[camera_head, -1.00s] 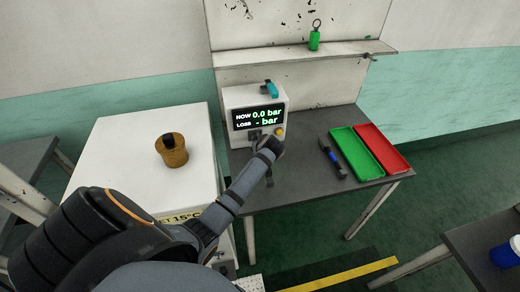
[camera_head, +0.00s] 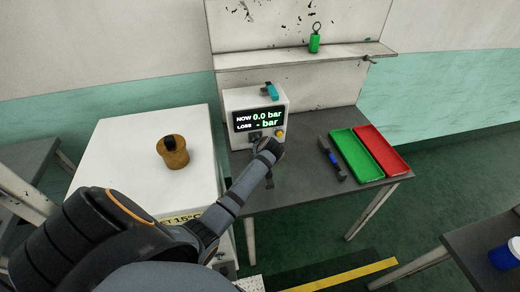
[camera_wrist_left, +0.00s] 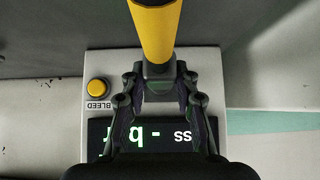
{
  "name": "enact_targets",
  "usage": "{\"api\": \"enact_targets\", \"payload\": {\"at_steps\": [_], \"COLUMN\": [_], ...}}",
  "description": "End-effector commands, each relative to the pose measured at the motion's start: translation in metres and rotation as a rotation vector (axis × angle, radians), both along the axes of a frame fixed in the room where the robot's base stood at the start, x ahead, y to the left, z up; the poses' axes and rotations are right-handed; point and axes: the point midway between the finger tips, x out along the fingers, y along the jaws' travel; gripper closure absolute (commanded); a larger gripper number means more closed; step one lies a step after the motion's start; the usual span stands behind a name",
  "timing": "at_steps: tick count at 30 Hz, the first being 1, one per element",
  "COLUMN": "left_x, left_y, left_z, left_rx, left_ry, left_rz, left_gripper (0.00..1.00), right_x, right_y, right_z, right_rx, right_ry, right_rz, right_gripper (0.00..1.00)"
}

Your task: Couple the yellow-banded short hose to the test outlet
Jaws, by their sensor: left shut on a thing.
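The tester box (camera_head: 256,98) stands on the grey table. Its display (camera_head: 258,119) reads NOW 0.0 bar, LOSS - bar. A dark fitting (camera_head: 254,136) shows on its front below the display, beside a yellow button. In the left wrist view, the yellow-banded hose (camera_wrist_left: 156,28) runs up from between my left gripper's fingers (camera_wrist_left: 158,85), which are shut on it. In the head view my left gripper (camera_head: 265,150) is in front of the box's lower front, and it hides the hose's end. I cannot tell whether hose and outlet touch. My right gripper is not in view.
A dark hose with a blue band (camera_head: 331,158) lies on the table, left of a green tray (camera_head: 355,157) and a red tray (camera_head: 383,149). A white cabinet (camera_head: 125,150) with a brown pot (camera_head: 175,157) stands left. A green tag (camera_head: 314,44) is on the shelf.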

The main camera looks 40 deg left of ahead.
Motion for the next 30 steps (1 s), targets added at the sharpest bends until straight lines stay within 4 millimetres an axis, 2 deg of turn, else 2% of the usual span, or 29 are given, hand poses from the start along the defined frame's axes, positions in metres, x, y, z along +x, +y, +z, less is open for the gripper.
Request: {"api": "enact_targets", "payload": {"at_steps": [11,12,17,26,30], "left_x": [0.004,0.004,0.003,0.003,-0.004], "left_y": [0.005,0.004,0.004,0.003,-0.007], "left_z": [0.001,0.001,0.000,0.001,0.012], "left_rx": [0.001,0.001,0.001,-0.001,-0.002], "left_ry": [0.000,0.000,0.000,0.001,-0.002], "left_rz": [0.001,0.001,0.001,0.000,-0.001], "left_gripper": [1.00,0.65,0.44,0.44,0.44], "right_x": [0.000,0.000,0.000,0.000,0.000], "right_y": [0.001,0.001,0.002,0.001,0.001], "right_z": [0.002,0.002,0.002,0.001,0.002], "right_rx": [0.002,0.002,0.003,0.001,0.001], "right_ry": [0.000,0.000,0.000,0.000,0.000], "right_rz": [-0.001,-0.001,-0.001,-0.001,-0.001], "right_gripper": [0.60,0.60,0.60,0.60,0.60]}}
